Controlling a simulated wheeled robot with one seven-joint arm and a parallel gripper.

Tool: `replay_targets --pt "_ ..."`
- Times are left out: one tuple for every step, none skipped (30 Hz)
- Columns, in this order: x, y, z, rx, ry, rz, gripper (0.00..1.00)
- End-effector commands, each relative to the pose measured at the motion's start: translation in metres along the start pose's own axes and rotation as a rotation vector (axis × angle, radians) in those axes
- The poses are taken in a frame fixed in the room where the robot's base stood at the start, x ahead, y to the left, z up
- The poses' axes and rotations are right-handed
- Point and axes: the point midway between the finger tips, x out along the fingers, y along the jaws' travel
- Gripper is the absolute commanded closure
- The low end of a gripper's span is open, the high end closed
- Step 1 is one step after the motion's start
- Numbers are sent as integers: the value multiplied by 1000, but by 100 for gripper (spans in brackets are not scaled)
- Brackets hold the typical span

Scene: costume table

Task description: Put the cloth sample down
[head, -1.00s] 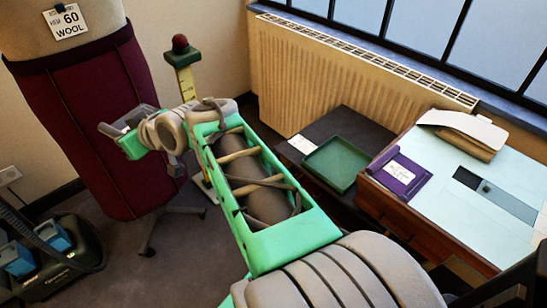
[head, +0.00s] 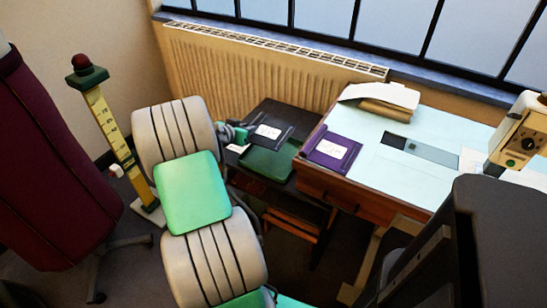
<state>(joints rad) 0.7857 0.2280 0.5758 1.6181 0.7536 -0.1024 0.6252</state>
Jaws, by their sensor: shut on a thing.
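My gripper (head: 240,133) is shut on a dark grey cloth sample (head: 284,137) with a white label. It holds the sample's left side, and my arm hides part of the grip. The sample shows over the far part of a green tray (head: 262,170) on a low black table (head: 290,109). I cannot tell whether the sample touches the tray. The near part of the tray shows bare green. A purple folder-like sample (head: 318,160) with a white label lies on the pale blue desk top, right of the tray.
The desk (head: 440,124) stands higher, right of the black table, with a brown folder (head: 388,107) at its back. A radiator (head: 270,75) is behind. A yellow measuring post (head: 112,130) and a maroon dress form (head: 50,170) stand left. A small white card lies beside the tray.

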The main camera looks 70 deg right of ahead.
Motion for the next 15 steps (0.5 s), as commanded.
replay_targets --pt "7 9 -1 16 1 26 100" --pt "10 13 0 22 1 38 100" --pt "13 17 3 25 -1 48 100" --pt "16 18 7 27 -2 52 100" --pt "19 19 12 27 -2 54 100" --pt "24 19 21 27 -4 55 100" --pt "27 19 28 26 -4 55 100" --pt "31 19 34 25 -4 54 100" --pt "35 19 41 26 -3 53 100" --pt "37 19 46 26 -3 53 100" --pt "39 19 50 26 -3 53 100" --pt "41 18 53 27 -1 52 100" --pt "43 18 56 27 -1 52 100" --pt "45 18 60 27 -2 52 100" --pt "47 18 65 27 -2 52 100"
